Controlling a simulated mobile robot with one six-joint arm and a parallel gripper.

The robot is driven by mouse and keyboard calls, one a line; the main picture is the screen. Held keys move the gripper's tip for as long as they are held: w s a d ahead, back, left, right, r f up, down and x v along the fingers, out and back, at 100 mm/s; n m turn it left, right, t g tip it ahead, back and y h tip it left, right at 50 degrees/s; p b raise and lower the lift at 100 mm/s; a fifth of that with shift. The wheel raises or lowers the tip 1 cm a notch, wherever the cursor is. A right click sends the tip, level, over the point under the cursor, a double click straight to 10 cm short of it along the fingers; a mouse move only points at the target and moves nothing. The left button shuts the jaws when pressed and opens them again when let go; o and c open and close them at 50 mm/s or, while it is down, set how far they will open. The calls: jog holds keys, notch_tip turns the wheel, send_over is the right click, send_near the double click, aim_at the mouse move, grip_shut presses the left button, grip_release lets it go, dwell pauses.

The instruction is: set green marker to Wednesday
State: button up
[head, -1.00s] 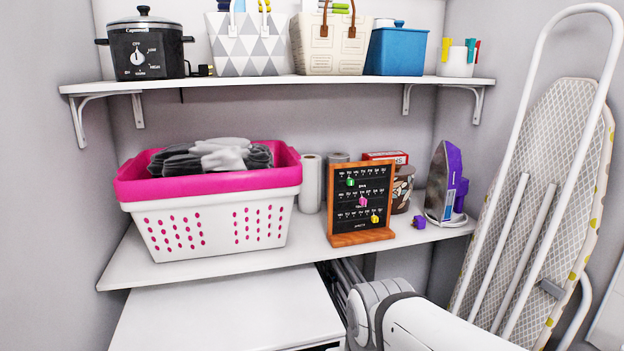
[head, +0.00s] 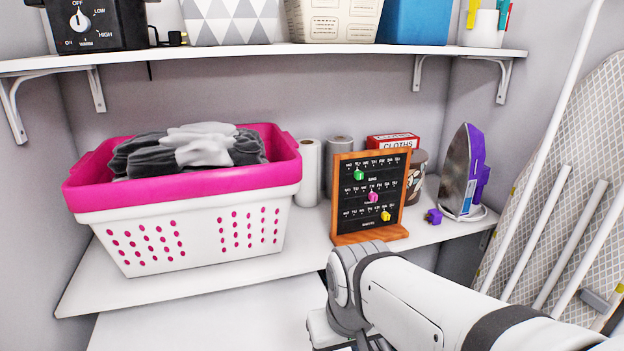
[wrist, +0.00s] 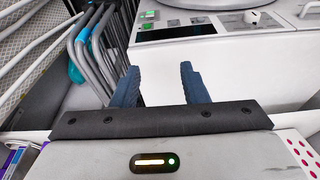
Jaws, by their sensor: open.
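The green marker (head: 359,175) sits on the top row of a black day board (head: 350,212) with a wooden frame, standing on the lower shelf. It is near the left part of that row; the exact day under it is too small to tell. A pink marker (head: 373,197) is on the middle row and a yellow marker (head: 385,215) on the bottom row. My gripper shows in the wrist view with two blue fingers (wrist: 158,88), open and empty, apart from the board. In the head view my arm is in front of and below the board; the fingers are hidden there.
A pink and white laundry basket (head: 190,205) stands left of the board, with paper rolls (head: 308,172) between. A purple iron (head: 462,172) and small purple object (head: 433,216) are right. Folded grey racks (wrist: 95,45) and a white appliance (wrist: 215,62) show in the wrist view.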

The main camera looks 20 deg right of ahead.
jog(key=w+d+r+m+t+h+p, duration=0.1)
jog(key=w+d+r+t, duration=0.15)
jog(key=w+d, duration=0.4)
jog(key=w+d+r+t+h, duration=0.1)
jog(key=w+d+t, duration=0.25)
jog(key=w, duration=0.55)
jog(key=n+t+y+p, duration=0.1)
jog(key=t+y+p, duration=0.15)
jog(key=t, duration=0.65)
send_near(361, 178)
jog(key=w, duration=0.4)
jog(key=w+p, duration=0.1)
jog(key=w, duration=0.3)
jog(key=shift+w+a+f, duration=0.2)
jog(key=shift+a, duration=0.05)
grip_shut()
